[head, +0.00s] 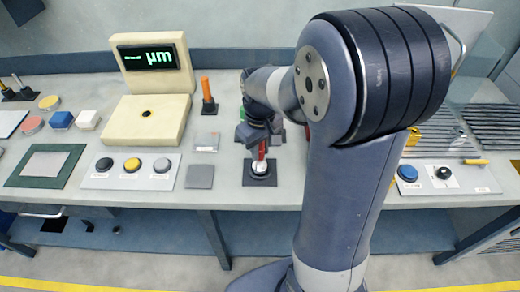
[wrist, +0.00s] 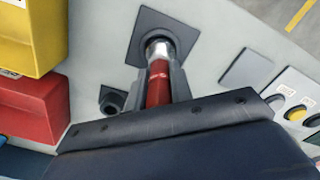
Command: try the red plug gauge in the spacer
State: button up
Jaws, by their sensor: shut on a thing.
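The red plug gauge (wrist: 158,90) is held between the two fingers of my gripper (wrist: 160,70). In the head view the red gauge (head: 262,152) stands about upright below my gripper (head: 260,138). A bright metal piece, seemingly the spacer (wrist: 160,47), is at the gauge's lower end, over a dark square pad (wrist: 146,22). It also shows as a small pale ring in the head view (head: 259,168). The gauge's end meets or overlaps this piece. I cannot tell how far the gauge is inside it.
A cream measuring stand (head: 145,122) with a lit µm display is to the left. An orange-handled tool (head: 207,90) stands behind. A button panel (head: 124,170) and a grey square (head: 200,177) lie left of the pad. Red (wrist: 30,108) and yellow (wrist: 32,35) bins are close in the wrist view.

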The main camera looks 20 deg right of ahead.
jog(key=shift+r, duration=0.1)
jog(key=shift+r+p, duration=2.15)
jog(key=shift+r, duration=0.3)
